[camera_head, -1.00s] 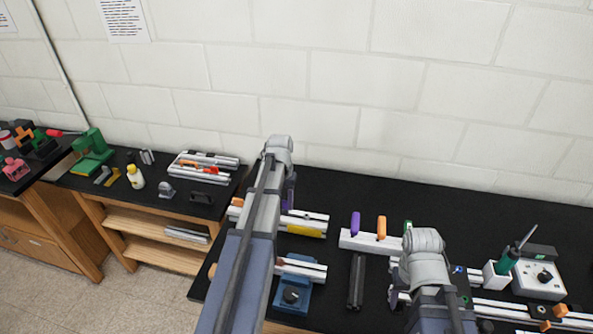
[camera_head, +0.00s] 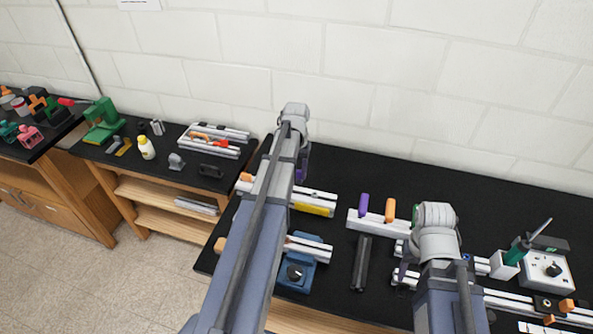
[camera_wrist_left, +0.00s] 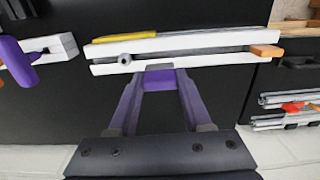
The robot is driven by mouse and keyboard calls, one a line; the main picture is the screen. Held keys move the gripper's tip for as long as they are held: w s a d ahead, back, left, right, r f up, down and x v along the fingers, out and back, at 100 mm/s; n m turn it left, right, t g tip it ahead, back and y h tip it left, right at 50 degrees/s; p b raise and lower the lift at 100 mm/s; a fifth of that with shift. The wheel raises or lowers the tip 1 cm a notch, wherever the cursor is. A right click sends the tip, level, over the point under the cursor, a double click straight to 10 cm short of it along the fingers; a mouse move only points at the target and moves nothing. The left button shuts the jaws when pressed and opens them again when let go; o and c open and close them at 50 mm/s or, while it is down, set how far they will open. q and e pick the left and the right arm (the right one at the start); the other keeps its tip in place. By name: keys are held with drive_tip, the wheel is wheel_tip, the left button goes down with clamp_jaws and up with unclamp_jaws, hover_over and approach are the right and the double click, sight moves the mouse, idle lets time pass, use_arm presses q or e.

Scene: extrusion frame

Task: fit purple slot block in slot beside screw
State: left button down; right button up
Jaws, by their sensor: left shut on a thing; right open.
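My left gripper (camera_wrist_left: 158,100) is shut on the purple slot block (camera_wrist_left: 160,79), which sits between its fingertips. In the left wrist view, the block's far end meets the near edge of a white rail (camera_wrist_left: 200,62) in the picture. I cannot tell whether it touches. The rail has a long slot, a round grey screw head (camera_wrist_left: 124,60) left of the block and an orange end piece (camera_wrist_left: 265,51) at right. In the head view, my left arm partly hides this rail (camera_head: 322,197). My right gripper (camera_head: 402,274) is open, largely hidden behind its wrist, right of a dark bar.
A white rail with a purple piece (camera_head: 363,205) and an orange piece (camera_head: 390,210) lies right of the left arm. A blue fixture (camera_head: 296,272) and dark bar (camera_head: 361,263) lie nearer. A green-handled tool and white box (camera_head: 546,271) stand at right. The back of the black table is clear.

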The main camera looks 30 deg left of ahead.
use_arm(q)
drive_tip(key=shift+f+b, duration=1.95)
drive_tip(key=shift+f, duration=0.3)
use_arm(e)
drive_tip(key=shift+f, duration=2.25)
use_arm(q)
drive_tip(key=shift+f+b, duration=1.45)
use_arm(e)
drive_tip(key=shift+f, duration=1.45)
use_arm(q)
drive_tip(key=shift+c, duration=1.3)
unclamp_jaws()
drive_tip(key=shift+r, duration=0.15)
use_arm(e)
drive_tip(key=shift+r, duration=0.15)
use_arm(q)
wheel_tip(320, 180, up, 8)
drive_tip(key=p, duration=0.8)
drive_tip(key=shift+f, duration=0.2)
use_arm(e)
wheel_tip(320, 180, up, 8)
drive_tip(key=shift+f, duration=0.2)
use_arm(q)
drive_tip(key=shift+f, duration=0.1)
